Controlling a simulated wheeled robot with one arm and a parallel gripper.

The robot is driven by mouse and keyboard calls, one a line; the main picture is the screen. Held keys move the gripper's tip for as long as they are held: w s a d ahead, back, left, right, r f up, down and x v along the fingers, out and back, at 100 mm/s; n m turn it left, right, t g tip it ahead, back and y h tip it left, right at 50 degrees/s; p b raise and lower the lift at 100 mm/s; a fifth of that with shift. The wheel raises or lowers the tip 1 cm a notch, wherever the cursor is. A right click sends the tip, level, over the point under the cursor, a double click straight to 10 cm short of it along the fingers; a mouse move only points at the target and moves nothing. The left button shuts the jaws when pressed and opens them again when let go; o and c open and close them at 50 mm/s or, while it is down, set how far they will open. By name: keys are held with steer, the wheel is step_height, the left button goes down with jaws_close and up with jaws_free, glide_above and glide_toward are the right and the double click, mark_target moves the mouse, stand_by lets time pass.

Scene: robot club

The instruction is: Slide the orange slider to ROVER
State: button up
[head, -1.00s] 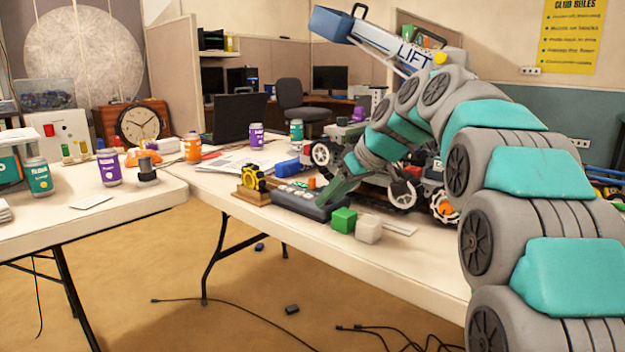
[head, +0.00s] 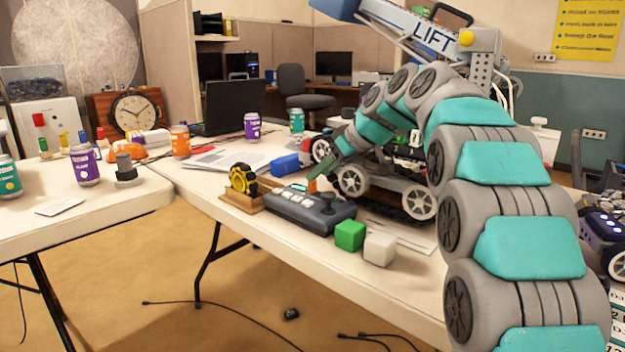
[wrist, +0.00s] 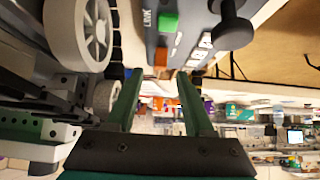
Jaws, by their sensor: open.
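The orange slider (head: 312,186) is a small upright cap at the back edge of a dark grey control box (head: 325,222) on the table. In the wrist view the slider (wrist: 161,58) shows just beyond my fingertips, roughly centred between them. The box (wrist: 150,35) there carries the letters LINK, a green button and a black joystick knob. I cannot read ROVER in any view. My gripper (wrist: 160,75) is open, with its two green fingers apart and nothing held. In the head view my gripper (head: 320,176) is at the box's far side, close to the slider; contact cannot be told.
A wheeled rover (head: 385,188) stands right behind the box, close to my arm. A green cube (head: 349,235) and a white cube (head: 379,249) sit in front. A yellow-black wheel on a wooden stand (head: 243,180) is left of the box, and a blue block (head: 286,165) behind.

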mark_target(312, 186)
steer(key=x, duration=0.5)
steer(key=shift+s, duration=0.1)
jaws_close()
stand_by(1.2)
